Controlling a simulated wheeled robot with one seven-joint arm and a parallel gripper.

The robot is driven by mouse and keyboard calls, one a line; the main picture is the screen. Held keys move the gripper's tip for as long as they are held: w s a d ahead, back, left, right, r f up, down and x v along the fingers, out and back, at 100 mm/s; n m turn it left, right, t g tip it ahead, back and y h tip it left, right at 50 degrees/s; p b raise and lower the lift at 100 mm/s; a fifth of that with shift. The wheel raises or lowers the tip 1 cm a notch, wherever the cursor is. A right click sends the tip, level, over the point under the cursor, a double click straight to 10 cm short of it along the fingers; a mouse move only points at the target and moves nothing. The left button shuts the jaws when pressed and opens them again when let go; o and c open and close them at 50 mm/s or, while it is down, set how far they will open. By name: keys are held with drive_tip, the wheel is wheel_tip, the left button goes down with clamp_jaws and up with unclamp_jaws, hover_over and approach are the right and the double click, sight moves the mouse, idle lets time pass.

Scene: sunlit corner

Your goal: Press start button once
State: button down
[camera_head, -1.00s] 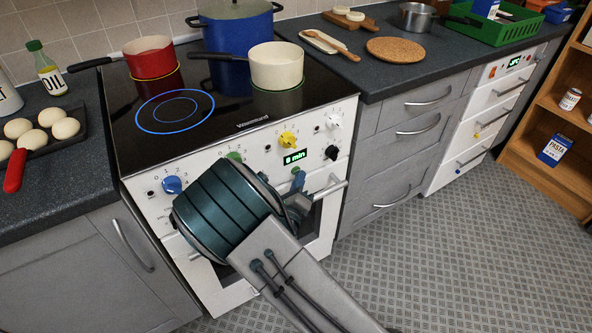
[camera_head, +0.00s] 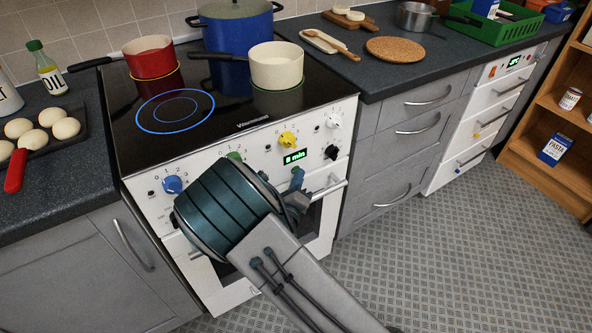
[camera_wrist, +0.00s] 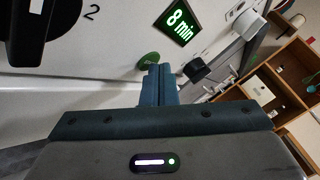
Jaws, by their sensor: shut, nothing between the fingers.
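A small green button (camera_wrist: 148,59) sits on the white oven panel beside the lit display (camera_wrist: 178,22), which reads "8 min".
Knobs line the panel: blue (camera_head: 172,184), yellow (camera_head: 288,139), white (camera_head: 333,121) and black (camera_head: 331,152). The oven handle (camera_head: 330,187) runs close below my fingers. Pots stand on the hob (camera_head: 215,105). Floor (camera_head: 440,250) to the right is clear.

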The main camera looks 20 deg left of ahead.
drive_tip(key=shift+s, duration=0.1)
drive_tip(key=shift+s+d+p, duration=0.3)
drive_tip(key=shift+s+d, duration=0.1)
drive_tip(key=shift+d, duration=0.15)
drive_tip(key=shift+s+d+p, duration=0.55)
drive_tip(key=shift+s+d, duration=1.1)
drive_tip(key=shift+d, duration=0.25)
